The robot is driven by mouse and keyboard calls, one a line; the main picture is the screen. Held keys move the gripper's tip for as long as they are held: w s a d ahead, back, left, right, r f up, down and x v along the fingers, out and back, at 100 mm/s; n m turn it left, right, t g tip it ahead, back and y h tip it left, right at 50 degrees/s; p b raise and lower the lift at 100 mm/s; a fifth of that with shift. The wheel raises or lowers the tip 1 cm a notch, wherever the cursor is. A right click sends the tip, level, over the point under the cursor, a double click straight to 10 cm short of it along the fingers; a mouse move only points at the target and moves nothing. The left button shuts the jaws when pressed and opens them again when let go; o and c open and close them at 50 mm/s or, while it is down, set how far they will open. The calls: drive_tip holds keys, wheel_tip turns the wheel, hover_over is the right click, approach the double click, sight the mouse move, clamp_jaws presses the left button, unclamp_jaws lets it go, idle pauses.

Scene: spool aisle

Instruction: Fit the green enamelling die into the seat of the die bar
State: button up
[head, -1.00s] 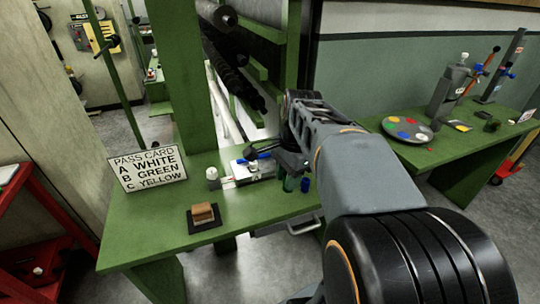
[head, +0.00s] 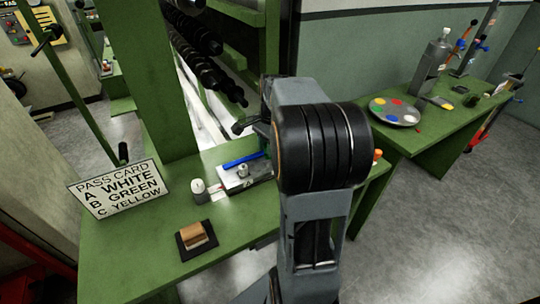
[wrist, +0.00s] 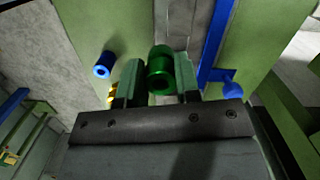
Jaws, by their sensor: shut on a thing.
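The green enamelling die (wrist: 160,72) is a short green cylinder with a hollow end. My gripper (wrist: 159,80) is shut on it, one finger on each side, in the wrist view. The die bar (head: 232,182) is a pale metal block on the green bench, with a blue lever (head: 243,160) and a silver knob on top; the lever also shows right of the fingers in the wrist view (wrist: 214,50). My arm hides the gripper and the bar's right end in the head view. I cannot see the seat clearly.
A blue cylinder (wrist: 103,66) stands left of the fingers in the wrist view. A white bottle (head: 199,190), a brown block (head: 196,233) on a dark pad and the pass card (head: 115,188) are on the bench. A colour palette (head: 395,112) lies on the right bench.

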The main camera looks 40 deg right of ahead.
drive_tip(key=shift+w+d+f, duration=0.3)
drive_tip(key=shift+d+f, duration=0.05)
drive_tip(key=shift+f, duration=0.25)
drive_tip(key=shift+w+d+f, duration=0.35)
drive_tip(key=shift+d+f, duration=0.05)
drive_tip(key=shift+f, duration=0.2)
drive_tip(key=shift+w+d+f, duration=0.3)
drive_tip(key=shift+d+f, duration=0.05)
drive_tip(key=shift+f, duration=0.25)
drive_tip(key=shift+w+d+f, duration=0.1)
drive_tip(key=shift+d+f, duration=0.05)
drive_tip(key=shift+f, duration=1.6)
drive_tip(key=shift+f, duration=0.15)
drive_tip(key=o, duration=1)
wheel_tip(320, 180, up, 11)
drive_tip(key=d, duration=0.1)
drive_tip(key=s+a+n+t+h+p, duration=0.15)
drive_tip(key=s+a+n, duration=0.25)
drive_tip(key=a+n, duration=0.75)
drive_tip(key=s+a+f+n+t, duration=0.2)
drive_tip(key=s+a+f+n, duration=0.2)
drive_tip(key=s+a+n, duration=0.2)
drive_tip(key=s+a, duration=0.2)
drive_tip(key=a, duration=0.2)
drive_tip(key=shift+f, duration=0.2)
